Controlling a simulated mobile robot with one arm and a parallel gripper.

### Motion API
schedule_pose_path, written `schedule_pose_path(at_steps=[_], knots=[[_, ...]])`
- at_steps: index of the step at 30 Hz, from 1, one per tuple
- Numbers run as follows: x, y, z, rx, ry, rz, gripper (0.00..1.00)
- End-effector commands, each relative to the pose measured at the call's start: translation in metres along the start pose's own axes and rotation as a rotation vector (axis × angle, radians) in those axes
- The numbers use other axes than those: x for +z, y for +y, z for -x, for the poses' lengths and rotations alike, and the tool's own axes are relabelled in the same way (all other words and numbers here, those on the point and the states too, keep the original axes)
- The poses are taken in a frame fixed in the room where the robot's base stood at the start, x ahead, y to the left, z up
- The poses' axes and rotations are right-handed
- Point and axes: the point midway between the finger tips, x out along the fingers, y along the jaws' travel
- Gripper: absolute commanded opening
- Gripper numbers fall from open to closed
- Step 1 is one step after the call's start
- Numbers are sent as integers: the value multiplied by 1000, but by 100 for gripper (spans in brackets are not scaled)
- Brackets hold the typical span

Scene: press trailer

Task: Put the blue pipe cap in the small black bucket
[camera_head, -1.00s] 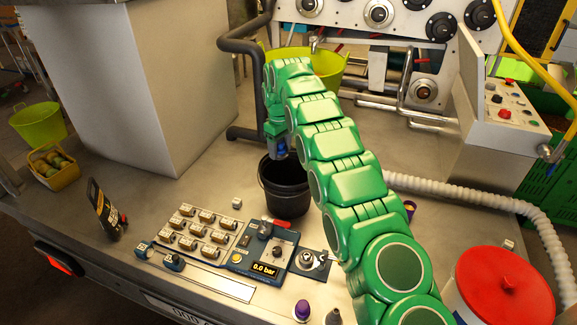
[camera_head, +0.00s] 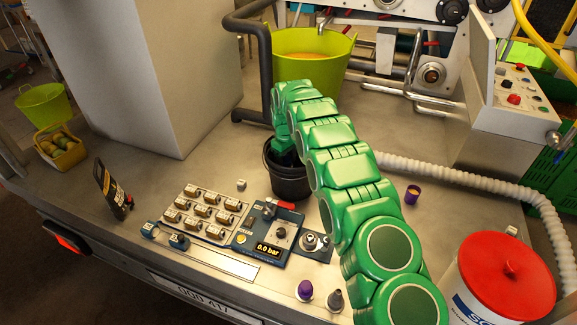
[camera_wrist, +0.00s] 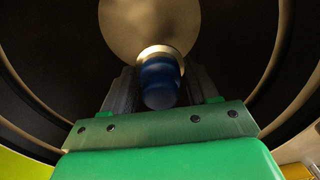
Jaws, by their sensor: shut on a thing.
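The small black bucket (camera_head: 289,186) stands upright on the metal bench, in the middle of the head view. My arm reaches down into its mouth, so the fingers and the cap are hidden there. In the wrist view, my gripper (camera_wrist: 160,88) is shut on the blue pipe cap (camera_wrist: 160,84), which sits between the two fingers with a pale rim at its far end. Dark curved bucket walls (camera_wrist: 42,70) surround the gripper and cap. A lighter round patch lies beyond the cap; I cannot tell whether the cap touches the bottom.
A control panel (camera_head: 243,238) with a red-handled valve stands in front of the bucket. A purple cup (camera_head: 412,194) and a white corrugated hose (camera_head: 450,174) lie to its right. A red-lidded tub (camera_head: 507,280) stands at front right. A green tub (camera_head: 306,62) is behind.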

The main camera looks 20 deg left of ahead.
Motion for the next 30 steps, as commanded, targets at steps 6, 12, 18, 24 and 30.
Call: schedule_pose_path(at_steps=[6,12,18,24,30], knots=[[2,0,-36,-4,-4,-1,19],[0,0,-50,-1,0,0,19],[1,0,-74,-1,-2,0,19],[1,0,-83,-1,-2,-1,19],[1,0,-83,0,-1,-1,19]])
